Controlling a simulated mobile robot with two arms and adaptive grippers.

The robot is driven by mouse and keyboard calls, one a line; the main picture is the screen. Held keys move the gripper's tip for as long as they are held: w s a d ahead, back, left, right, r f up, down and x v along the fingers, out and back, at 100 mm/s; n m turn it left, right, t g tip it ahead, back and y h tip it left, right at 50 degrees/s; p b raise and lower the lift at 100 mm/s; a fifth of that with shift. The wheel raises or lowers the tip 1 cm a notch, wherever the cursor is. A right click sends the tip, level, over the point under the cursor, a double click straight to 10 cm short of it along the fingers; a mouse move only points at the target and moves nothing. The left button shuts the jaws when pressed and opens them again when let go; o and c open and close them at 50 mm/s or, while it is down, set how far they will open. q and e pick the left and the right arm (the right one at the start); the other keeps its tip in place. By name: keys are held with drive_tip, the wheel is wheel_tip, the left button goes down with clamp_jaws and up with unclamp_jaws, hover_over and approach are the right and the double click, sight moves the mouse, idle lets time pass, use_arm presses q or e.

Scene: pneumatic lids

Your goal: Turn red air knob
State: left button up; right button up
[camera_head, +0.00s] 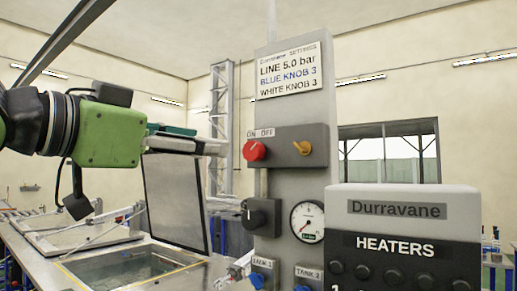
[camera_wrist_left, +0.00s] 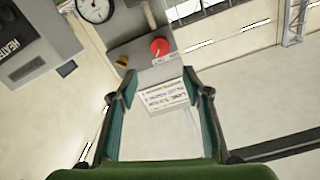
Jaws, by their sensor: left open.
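The red air knob (camera_head: 254,150) sits on a dark grey box on the front of a grey upright panel, under an "ON OFF" label. My left gripper (camera_head: 222,148) reaches in from the left at about the knob's height, a short way left of it in the head view. In the left wrist view the red knob (camera_wrist_left: 159,46) shows beyond the fingertips, above and between them. The left gripper (camera_wrist_left: 190,82) is open with nothing between its fingers. My right gripper is in neither view.
A yellow-orange knob (camera_head: 302,147) is on the same box, right of the red one. Below are a black knob (camera_head: 259,216), a gauge (camera_head: 307,221) and blue tank knobs. A heaters box (camera_head: 405,240) stands at the right. A raised lid (camera_head: 176,200) stands behind my left gripper.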

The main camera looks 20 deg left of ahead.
sight(251, 148)
use_arm(q)
drive_tip(key=p+x, duration=0.4)
drive_tip(key=x, duration=0.9)
drive_tip(key=shift+a+p, duration=0.1)
drive_tip(key=shift+p, duration=0.2)
drive_tip(key=shift+w, duration=0.25)
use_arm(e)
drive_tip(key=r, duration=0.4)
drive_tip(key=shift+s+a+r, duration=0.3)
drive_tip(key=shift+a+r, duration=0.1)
use_arm(q)
drive_tip(key=c, duration=1.1)
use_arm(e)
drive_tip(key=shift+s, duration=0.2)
